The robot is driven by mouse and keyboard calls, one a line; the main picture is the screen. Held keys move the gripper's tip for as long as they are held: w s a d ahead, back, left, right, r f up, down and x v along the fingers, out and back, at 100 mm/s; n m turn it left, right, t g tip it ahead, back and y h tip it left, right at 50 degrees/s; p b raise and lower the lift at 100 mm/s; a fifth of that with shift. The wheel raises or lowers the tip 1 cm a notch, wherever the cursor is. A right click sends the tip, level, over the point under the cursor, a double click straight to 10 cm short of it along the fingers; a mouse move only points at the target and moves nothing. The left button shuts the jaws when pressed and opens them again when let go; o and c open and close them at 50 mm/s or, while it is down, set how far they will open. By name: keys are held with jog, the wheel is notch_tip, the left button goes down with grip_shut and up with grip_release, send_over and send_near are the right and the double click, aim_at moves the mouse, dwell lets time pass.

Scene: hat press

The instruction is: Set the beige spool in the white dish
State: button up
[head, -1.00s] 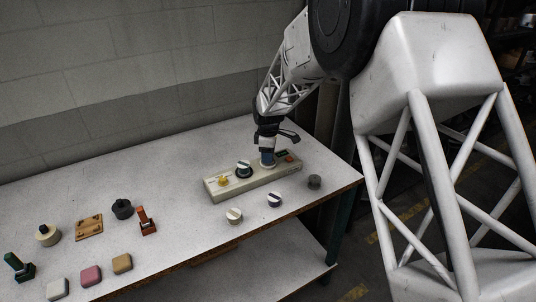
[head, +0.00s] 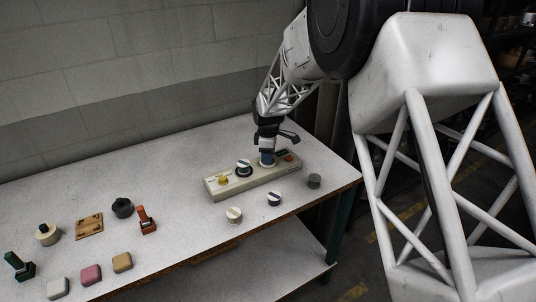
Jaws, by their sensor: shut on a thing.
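My gripper (head: 267,153) points down at the right part of a long beige control panel (head: 212,194). It is shut on a small blue knob-like piece (head: 267,161) on the panel. A cream round piece with a dark top (head: 47,236), possibly the beige spool, stands at the far left of the table, well away from my gripper. I cannot make out a white dish in this view.
The panel also carries a yellow knob (head: 223,180) and a dark knob with a white top (head: 244,167). Loose knobs (head: 234,215) lie in front. Colored blocks (head: 91,274), a tan plate (head: 89,225), a dark pot (head: 122,208) and upright levers (head: 146,219) stand left.

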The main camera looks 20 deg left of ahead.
jog(key=shift+f, duration=0.25)
dwell(0.4)
jog(key=o, duration=1)
jog(key=shift+r, duration=3.9)
